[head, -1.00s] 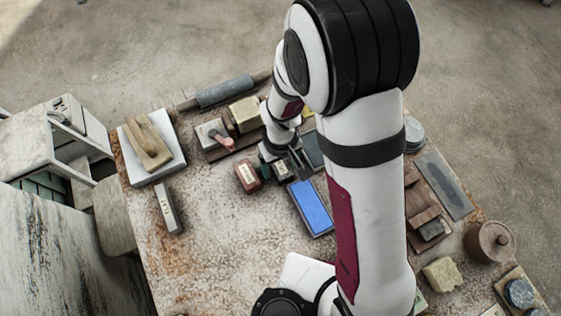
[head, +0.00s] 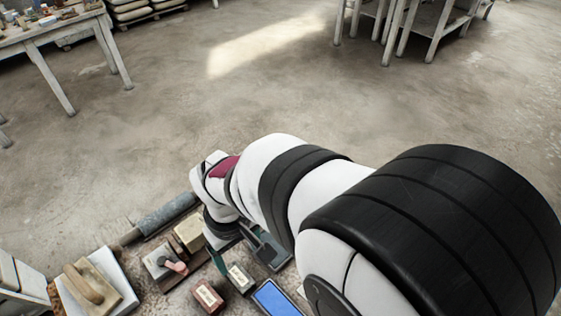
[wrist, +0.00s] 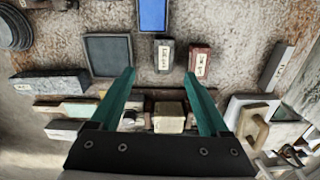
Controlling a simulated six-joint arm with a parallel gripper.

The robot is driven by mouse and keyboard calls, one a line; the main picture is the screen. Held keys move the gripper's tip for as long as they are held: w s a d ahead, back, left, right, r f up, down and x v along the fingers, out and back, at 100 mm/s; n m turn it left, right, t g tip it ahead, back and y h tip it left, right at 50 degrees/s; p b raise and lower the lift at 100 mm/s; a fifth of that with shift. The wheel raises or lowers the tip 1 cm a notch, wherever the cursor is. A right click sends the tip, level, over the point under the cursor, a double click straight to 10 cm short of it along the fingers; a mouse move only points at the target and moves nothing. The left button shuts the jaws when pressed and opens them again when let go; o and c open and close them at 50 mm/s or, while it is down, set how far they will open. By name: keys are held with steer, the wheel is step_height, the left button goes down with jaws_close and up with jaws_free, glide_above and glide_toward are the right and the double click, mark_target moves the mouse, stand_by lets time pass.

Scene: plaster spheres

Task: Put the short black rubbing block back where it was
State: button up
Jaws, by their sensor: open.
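The short black rubbing block (wrist: 163,55), with a pale label, rests on the table between a red-brown labelled block (wrist: 199,61) and a dark framed tray (wrist: 108,56). It also shows in the head view (head: 240,279), with the red-brown block (head: 207,297) at its left. My gripper (wrist: 160,73) is open and empty, with its two teal fingers spread. In the wrist view the black block appears beyond the fingertips, between their lines, and apart from them. In the head view one teal finger (head: 216,259) shows beside the block; my arm hides much of the rest.
A blue slab (head: 276,300) lies right of the black block. A brown board with a cream block (wrist: 169,118) is near the gripper. A wooden float (head: 90,283) sits at left, and a grey roller (head: 167,215) lies behind.

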steer(key=s+d+r+m+y, duration=0.1)
steer(key=s+d+r+m, duration=0.2)
steer(key=s+d+m, duration=0.3)
steer(key=s+d+r+m, duration=0.4)
steer(key=s+d+m, duration=0.2)
steer(key=d, duration=0.3)
steer(key=shift+r+m+y, duration=0.25)
steer(key=shift+m+y, duration=0.15)
steer(key=shift+m, duration=0.5)
